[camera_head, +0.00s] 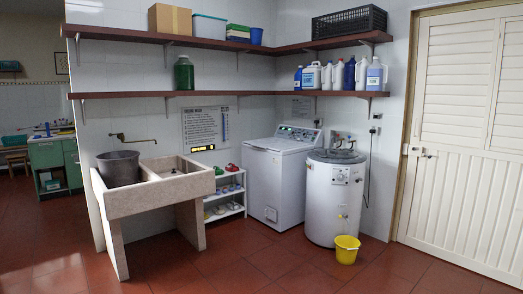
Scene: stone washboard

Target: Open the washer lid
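A white top-loading washer (275,180) stands against the back wall, right of centre. Its flat white lid (283,145) looks shut, with the control panel (300,133) raised behind it. A round white machine (335,198) with a grey top stands close to the right of the washer and hides part of its right side. Neither of my grippers shows in the head view.
A stone washboard sink (188,183) with a dark bucket (118,168) stands left. A small shoe rack (225,193) sits between sink and washer. A yellow bucket (347,249) is on the floor before the round machine. Shelves (225,95) hang above. The front floor is clear.

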